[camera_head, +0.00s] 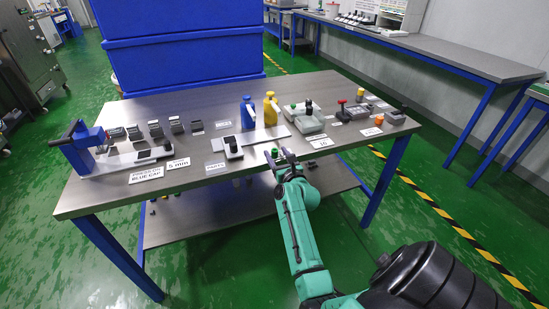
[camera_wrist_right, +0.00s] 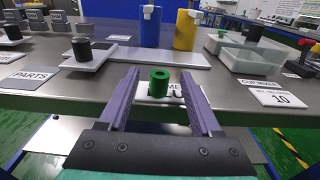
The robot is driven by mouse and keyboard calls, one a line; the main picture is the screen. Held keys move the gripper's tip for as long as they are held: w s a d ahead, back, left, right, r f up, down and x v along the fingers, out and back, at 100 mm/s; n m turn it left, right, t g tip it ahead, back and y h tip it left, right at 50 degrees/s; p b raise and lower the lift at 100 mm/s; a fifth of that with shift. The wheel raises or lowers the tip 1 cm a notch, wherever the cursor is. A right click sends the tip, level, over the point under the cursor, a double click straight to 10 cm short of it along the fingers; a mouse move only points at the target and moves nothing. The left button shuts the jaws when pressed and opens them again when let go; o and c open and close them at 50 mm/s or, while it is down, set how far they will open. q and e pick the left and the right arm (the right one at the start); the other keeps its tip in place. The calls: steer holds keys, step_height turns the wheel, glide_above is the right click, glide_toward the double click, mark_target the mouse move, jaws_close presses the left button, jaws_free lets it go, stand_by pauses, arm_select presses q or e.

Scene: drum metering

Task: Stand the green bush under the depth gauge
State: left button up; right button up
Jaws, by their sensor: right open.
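The green bush (camera_wrist_right: 159,84) is a short upright cylinder with a hole in its top. In the right wrist view it stands between the spread fingers, in front of or on a white card. My right gripper (camera_head: 282,158) is open at the table's front edge; its fingers (camera_wrist_right: 158,100) lie either side of the bush, with gaps showing. A blue device (camera_head: 82,148) with a black handle stands at the table's left end, by a plate with a dark pad. I cannot tell for certain which device is the depth gauge. My left gripper is not in view.
A white tray with a black cylinder (camera_head: 233,148) is to the left.

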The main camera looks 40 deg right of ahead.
steer(key=shift+s+r, duration=0.1)
steer(key=shift+r, duration=0.05)
steer(key=shift+c, duration=0.3)
jaws_close()
steer(key=shift+r, duration=0.1)
